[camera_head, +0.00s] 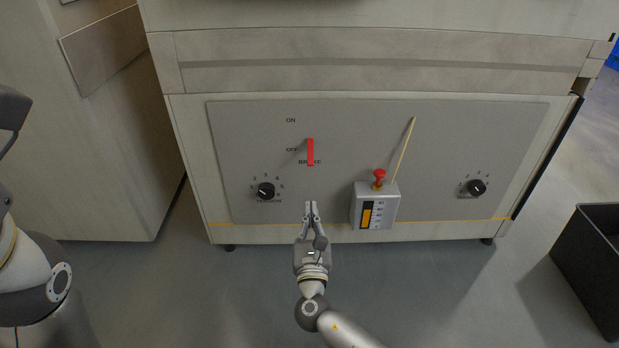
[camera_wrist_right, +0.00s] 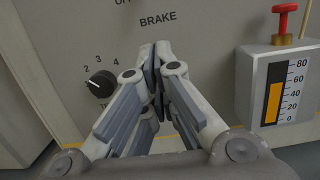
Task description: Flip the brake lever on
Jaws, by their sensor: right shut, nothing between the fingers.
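The red brake lever (camera_head: 310,151) is on the grey panel (camera_head: 450,140), in the head view, above the printed word BRAKE. It stands close to vertical beside the OFF mark, and the ON mark is higher up to its left. My right gripper (camera_head: 311,206) is below the lever, apart from it, with its fingers pointing at the panel. In the right wrist view its fingers (camera_wrist_right: 160,62) are shut together and empty, below the BRAKE label. The lever is out of that view. My left gripper is not in view; only part of my left arm shows at the left edge.
A black dial (camera_head: 265,191) sits left of my right gripper, and another dial (camera_head: 477,187) is at the panel's right. A grey gauge box (camera_head: 391,212) with a red knob (camera_head: 379,174) and a thin yellow rod juts out at right. A dark bin (camera_head: 590,265) stands at far right.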

